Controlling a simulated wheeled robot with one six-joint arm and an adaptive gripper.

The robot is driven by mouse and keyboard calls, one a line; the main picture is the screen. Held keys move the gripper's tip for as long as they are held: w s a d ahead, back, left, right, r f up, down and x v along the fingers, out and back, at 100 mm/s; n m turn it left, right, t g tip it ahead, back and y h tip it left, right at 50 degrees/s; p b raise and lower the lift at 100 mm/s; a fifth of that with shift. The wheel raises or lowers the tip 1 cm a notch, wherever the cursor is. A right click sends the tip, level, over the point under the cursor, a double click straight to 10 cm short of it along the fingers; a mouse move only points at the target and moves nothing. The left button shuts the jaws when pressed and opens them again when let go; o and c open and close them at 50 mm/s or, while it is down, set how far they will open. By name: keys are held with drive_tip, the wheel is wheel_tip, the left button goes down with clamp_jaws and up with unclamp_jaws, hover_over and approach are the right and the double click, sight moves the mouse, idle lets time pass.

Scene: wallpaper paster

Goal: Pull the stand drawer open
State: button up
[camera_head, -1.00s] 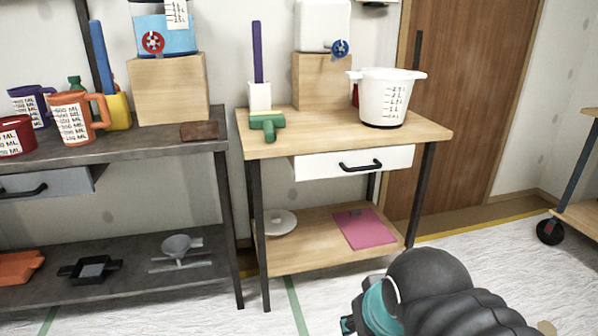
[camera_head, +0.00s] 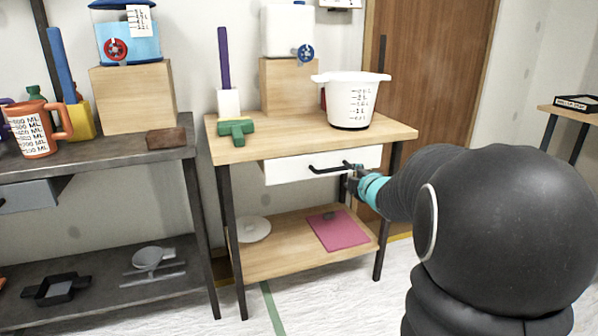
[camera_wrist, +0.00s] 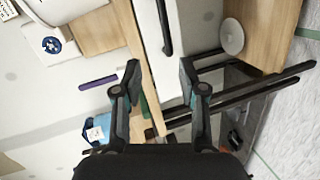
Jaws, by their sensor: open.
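The stand (camera_head: 226,150) is a wooden-topped table with dark legs. Its white drawer (camera_head: 285,173) sits under the tabletop and looks shut. The drawer's black bar handle (camera_head: 328,169) runs across its front. My gripper (camera_head: 350,181) is at the right end of the handle in the head view, where my arm partly hides it. In the wrist view my gripper (camera_wrist: 159,72) is open, its two fingers apart. The handle (camera_wrist: 164,28) lies ahead of the fingertips, roughly in line with the gap between them. I cannot tell whether a finger touches it.
A dark workbench (camera_head: 95,158) is at the left.

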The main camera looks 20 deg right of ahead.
sight(333, 171)
drive_tip(key=w+f+n, duration=0.1)
drive_tip(key=w, duration=0.4)
drive_tip(key=w+f+n+y, duration=0.1)
drive_tip(key=w+f, duration=0.1)
drive_tip(key=w, duration=0.3)
drive_tip(key=w+d+f+n+y+p, duration=0.1)
drive_tip(key=w+f, duration=0.1)
drive_tip(key=w, duration=0.3)
drive_tip(key=shift+w+t, duration=0.3)
drive_tip(key=shift+w, duration=0.05)
clamp_jaws()
